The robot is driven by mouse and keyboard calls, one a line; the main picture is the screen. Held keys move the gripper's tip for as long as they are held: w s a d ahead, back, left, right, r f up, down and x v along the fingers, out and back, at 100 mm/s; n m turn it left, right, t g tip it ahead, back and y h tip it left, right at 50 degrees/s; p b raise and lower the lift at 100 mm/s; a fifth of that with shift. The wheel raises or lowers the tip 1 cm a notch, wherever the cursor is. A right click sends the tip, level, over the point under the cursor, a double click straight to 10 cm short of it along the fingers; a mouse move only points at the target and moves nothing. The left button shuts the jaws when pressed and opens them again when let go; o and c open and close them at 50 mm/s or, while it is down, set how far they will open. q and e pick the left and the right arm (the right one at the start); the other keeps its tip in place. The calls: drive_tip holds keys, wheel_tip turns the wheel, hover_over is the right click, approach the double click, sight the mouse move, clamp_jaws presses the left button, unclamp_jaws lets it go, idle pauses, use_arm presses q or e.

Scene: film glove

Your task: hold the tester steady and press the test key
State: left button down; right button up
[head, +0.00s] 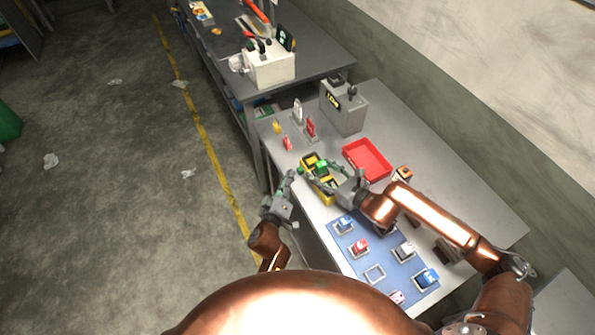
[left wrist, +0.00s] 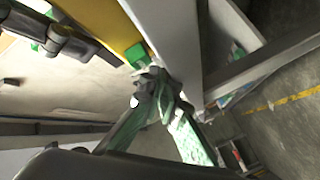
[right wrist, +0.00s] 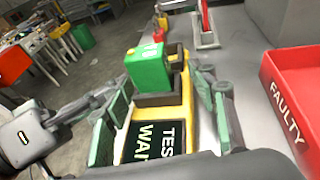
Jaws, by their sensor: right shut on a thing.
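The yellow tester (head: 318,187) lies near the table's left edge, with a green block (right wrist: 149,66) seated in its dark socket. Its dark screen (right wrist: 155,142) shows the partly hidden words "TES" and "WAI". My right gripper (head: 325,178) is shut on the tester, a finger along each side. My left gripper (head: 290,177) is just off the table edge, left of the tester and apart from it. Its fingertips (left wrist: 162,92) come together with nothing visible between them. I cannot make out the test key.
A red tray (head: 367,160) marked FAULTY is beside the tester. A blue mat (head: 391,258) holds several coloured blocks in front. A grey box (head: 343,108) and small red and yellow pieces stand behind. The floor left of the table is open.

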use_arm(q)
drive_tip(key=shift+w+d+r+n, duration=0.15)
drive_tip(key=shift+d+r+n, duration=0.25)
drive_tip(key=shift+d+r, duration=0.4)
use_arm(e)
drive_tip(key=shift+f, duration=0.15)
use_arm(q)
drive_tip(key=shift+s+r, duration=0.2)
drive_tip(key=shift+r, duration=0.15)
use_arm(e)
drive_tip(key=shift+w, duration=0.15)
use_arm(q)
drive_tip(key=shift+s+f, duration=0.1)
drive_tip(key=shift+s, duration=0.05)
use_arm(e)
drive_tip(key=shift+f, duration=0.1)
use_arm(q)
drive_tip(key=shift+s+a, duration=0.35)
drive_tip(key=shift+a, duration=0.4)
drive_tip(key=shift+s+a, duration=0.35)
drive_tip(key=shift+a, duration=0.4)
drive_tip(key=shift+s+a, duration=0.35)
drive_tip(key=shift+a, duration=0.4)
drive_tip(key=shift+a, duration=0.1)
use_arm(e)
drive_tip(key=shift+f, duration=0.1)
